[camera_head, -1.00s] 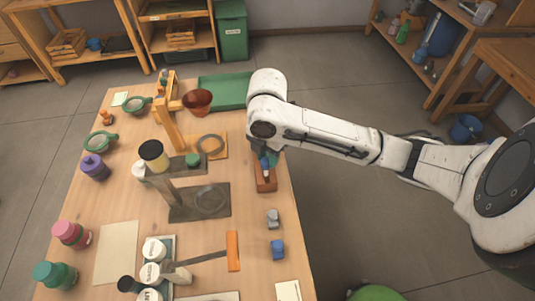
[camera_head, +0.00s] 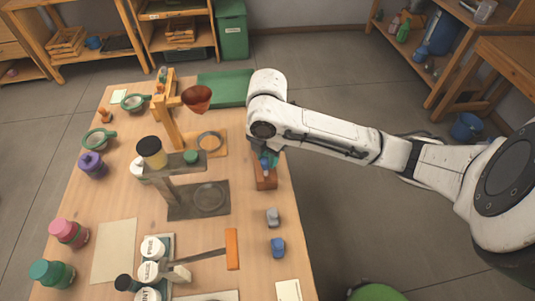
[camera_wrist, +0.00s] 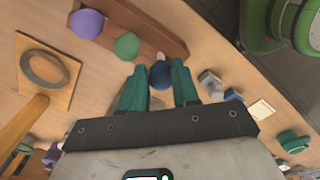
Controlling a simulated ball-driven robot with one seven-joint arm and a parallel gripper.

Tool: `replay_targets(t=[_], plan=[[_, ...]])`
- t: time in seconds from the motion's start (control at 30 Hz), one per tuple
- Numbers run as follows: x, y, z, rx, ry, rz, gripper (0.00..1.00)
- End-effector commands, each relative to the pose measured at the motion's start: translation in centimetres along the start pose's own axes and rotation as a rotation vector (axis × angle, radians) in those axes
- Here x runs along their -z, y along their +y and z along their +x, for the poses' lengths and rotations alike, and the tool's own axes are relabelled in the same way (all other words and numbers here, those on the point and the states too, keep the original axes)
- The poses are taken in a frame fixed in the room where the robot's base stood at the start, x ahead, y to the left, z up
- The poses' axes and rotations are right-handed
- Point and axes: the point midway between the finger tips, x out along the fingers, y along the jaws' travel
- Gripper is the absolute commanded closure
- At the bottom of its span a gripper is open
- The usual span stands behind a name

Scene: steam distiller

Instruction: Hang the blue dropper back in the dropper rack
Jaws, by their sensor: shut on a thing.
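My gripper (camera_wrist: 160,82) points down with its teal fingers on either side of the dark blue bulb of the blue dropper (camera_wrist: 160,74). It is shut on the bulb; the stem below is mostly hidden. The reddish-brown dropper rack (camera_wrist: 150,22) lies just beyond, with a purple bulb (camera_wrist: 86,23) and a green bulb (camera_wrist: 127,46) along it. The blue bulb is in line with these, by the rack's near end. I cannot tell whether the dropper rests in a slot. In the head view the rack (camera_head: 266,182) is partly covered by my gripper (camera_head: 266,163).
A grey piece (camera_head: 273,217) and a blue piece (camera_head: 278,247) sit near the table's right edge, in front of the rack. A dark stand (camera_head: 183,205) is left of the rack. A wooden stand (camera_head: 166,118) holds a brown funnel (camera_head: 197,98) farther back.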

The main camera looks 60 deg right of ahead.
Motion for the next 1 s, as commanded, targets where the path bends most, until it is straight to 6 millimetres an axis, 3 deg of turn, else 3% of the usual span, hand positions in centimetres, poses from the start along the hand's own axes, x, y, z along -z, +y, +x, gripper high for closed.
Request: replay_targets(t=[0.5, 0.9, 0.93, 1.0], plan=[[0.0, 0.0, 1.5, 0.000, 0.000, 0.000, 0.80], [0.0, 0.0, 1.6, 0.000, 0.000, 0.000, 0.80], [0.0, 0.0, 1.6, 0.000, 0.000, 0.000, 0.68], [0.0, 0.0, 1.6, 0.000, 0.000, 0.000, 0.61]])
